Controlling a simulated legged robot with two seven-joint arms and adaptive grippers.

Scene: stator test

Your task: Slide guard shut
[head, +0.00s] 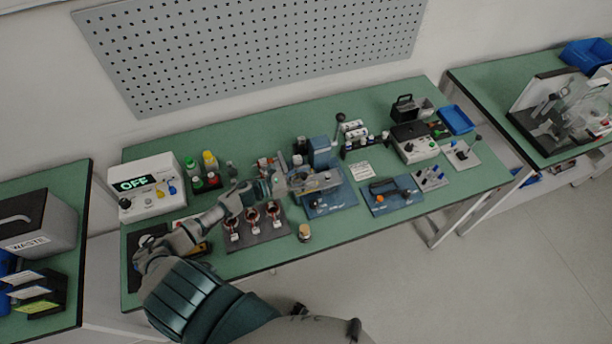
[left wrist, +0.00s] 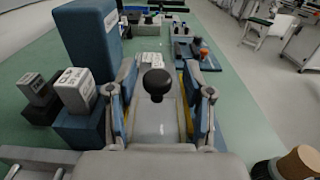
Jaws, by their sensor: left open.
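A blue fixture (head: 325,204) stands near the middle of the green bench. Its clear guard (left wrist: 158,124) shows in the left wrist view, with a black ball knob (left wrist: 156,83) on it and yellow strips along both sides. My left gripper (head: 287,185) reaches the fixture from the left in the head view. In the left wrist view its two fingers stand apart on either side of the knob, with gaps between. Whether the fingers touch the guard, I cannot tell. My right gripper is not in view.
A blue column (head: 320,150) rises close behind the fixture. Labelled blocks (left wrist: 74,90) stand left of the fingers in the wrist view. A dark tray (head: 270,232) with copper-wound parts and a small round jar (head: 304,232) lie near the front edge.

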